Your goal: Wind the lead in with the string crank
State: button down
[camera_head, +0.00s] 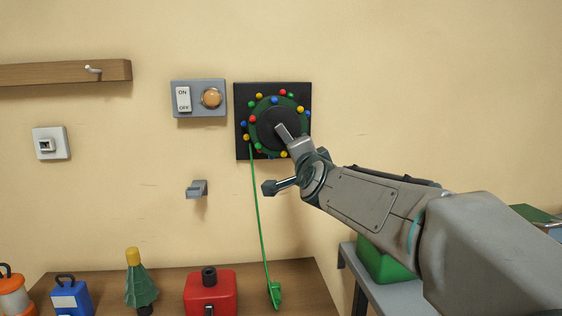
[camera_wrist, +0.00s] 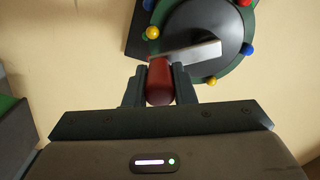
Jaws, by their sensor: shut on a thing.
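The string crank (camera_head: 274,118) is on the wall, a black square plate with a dark round drum ringed in green and set with coloured balls. Its grey crank arm shows in the wrist view (camera_wrist: 196,52), with a red handle (camera_wrist: 160,82) at its end. My gripper (camera_wrist: 160,86) is shut on the red handle, one finger on each side. In the head view my gripper (camera_head: 300,148) hides the handle and part of the drum's lower right. The green lead (camera_head: 260,215) hangs from the drum's left side to a green end piece (camera_head: 274,294) at the wooden bench.
A switch panel (camera_head: 199,98) and grey hook (camera_head: 197,188) are left of the crank. A green box (camera_head: 378,262) stands lower right.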

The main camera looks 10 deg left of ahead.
dwell(0.5)
jog(key=c, duration=1.2)
grip_release()
jog(key=v, duration=1.3)
jog(key=shift+s, duration=0.4)
